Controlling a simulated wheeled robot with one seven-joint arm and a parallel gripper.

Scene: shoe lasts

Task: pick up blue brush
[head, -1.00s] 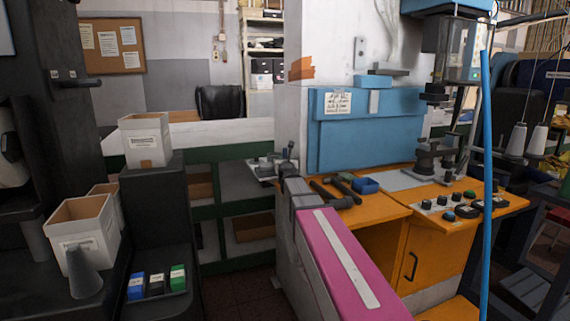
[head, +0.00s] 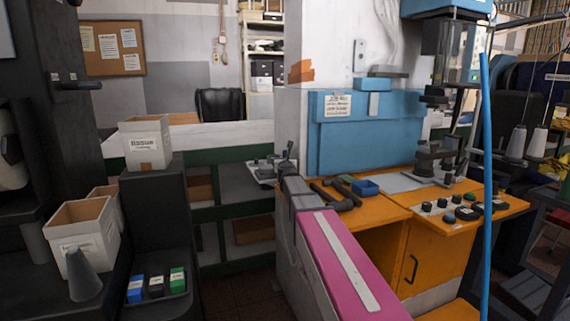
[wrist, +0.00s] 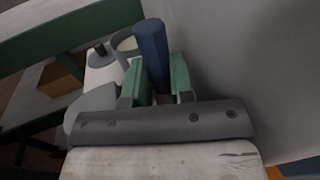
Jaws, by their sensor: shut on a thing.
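The blue brush (wrist: 151,48) shows in the wrist view as a dark blue, rod-like handle, tilted slightly. My gripper (wrist: 158,77) has two green fingers, one on each side of the handle, and is shut on it. The handle stands out beyond the fingertips; its lower end is hidden between the fingers and behind the grey gripper body. I cannot make out bristles. In the head view I cannot clearly pick out the gripper or the brush.
A pale round container (wrist: 125,43) and a light tray surface lie just beyond the fingers. A plain grey wall (wrist: 235,60) is close on the right. A green rail (wrist: 60,42) runs at left. In the head view, an orange workbench (head: 385,211) holds hammers and knobs.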

